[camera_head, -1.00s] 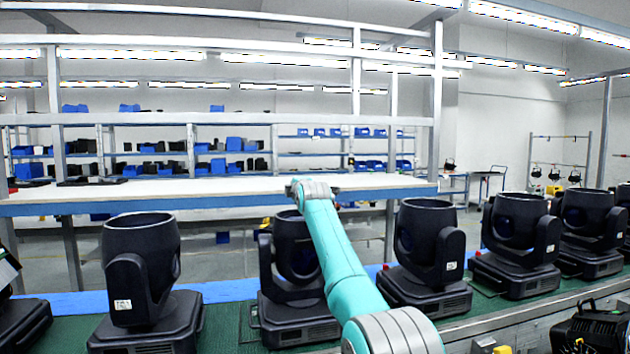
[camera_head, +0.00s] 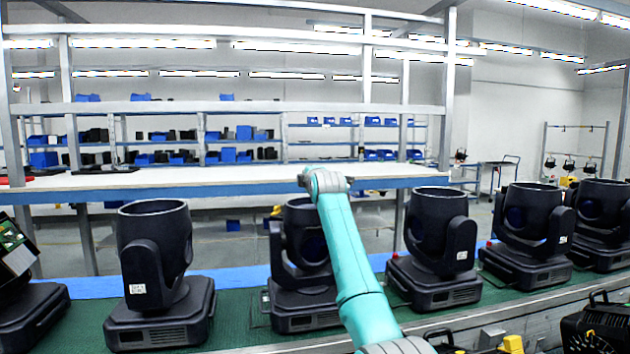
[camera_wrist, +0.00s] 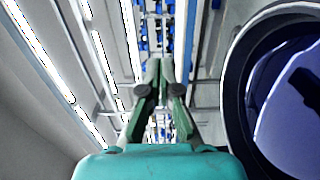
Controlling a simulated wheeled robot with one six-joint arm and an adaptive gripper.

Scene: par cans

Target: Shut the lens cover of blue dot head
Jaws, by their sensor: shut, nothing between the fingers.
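Several black moving heads stand in a row on a green-topped line. One head (camera_head: 300,290) stands directly behind my arm, which hides part of it; its barrel shows a bluish inside. Others stand to its left (camera_head: 158,262) and right (camera_head: 436,250). I cannot make out a blue dot on any of them. In the wrist view my gripper (camera_wrist: 160,76) is shut and empty, pointing away from the camera. A large dark round rim (camera_wrist: 238,95) is close on its right, apart from the fingers, around a lilac-blue surface (camera_wrist: 290,115) with a dark shape on it. My gripper is hidden in the head view.
A long white bench (camera_head: 200,183) with a blue edge stands behind the line, with shelves of blue and black bins beyond. A partly cut-off device (camera_head: 18,265) is at the far left. Air around the fingers looks clear on the left.

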